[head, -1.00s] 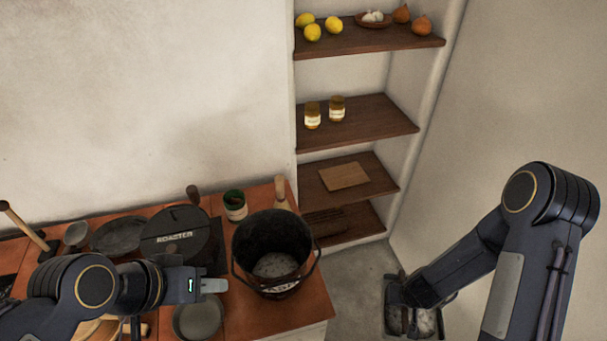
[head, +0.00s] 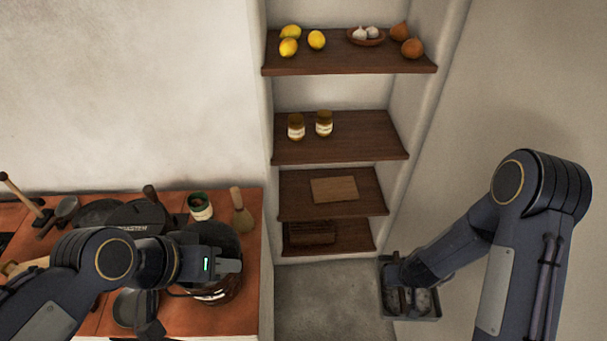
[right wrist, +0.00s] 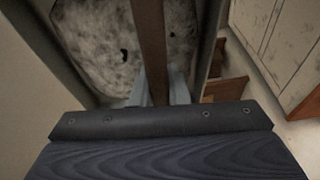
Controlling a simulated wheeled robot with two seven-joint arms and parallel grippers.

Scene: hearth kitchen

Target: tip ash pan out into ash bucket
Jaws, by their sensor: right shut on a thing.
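The ash pan (head: 432,316) is a dark, shallow rectangular tray at the lower right of the head view, above the floor. Grey ash with a dark lump lies in it in the right wrist view (right wrist: 112,45). My right gripper (right wrist: 158,90) is shut on the pan's brown bar handle (right wrist: 149,40). The pan looks about level. The dark ash bucket (head: 226,293) stands near the counter's right end, well left of the pan. My left gripper (head: 236,263) is in front of the bucket in the head view and hides much of it. Its jaw opening cannot be made out.
The tiled counter (head: 245,318) holds a roaster (head: 135,216), a green-and-white tin (head: 200,207), a brush (head: 241,215) and a small pan (head: 130,308). Shelves (head: 340,140) with food stand behind. Bare floor (head: 320,290) lies between counter and ash pan; a wall rises on the right.

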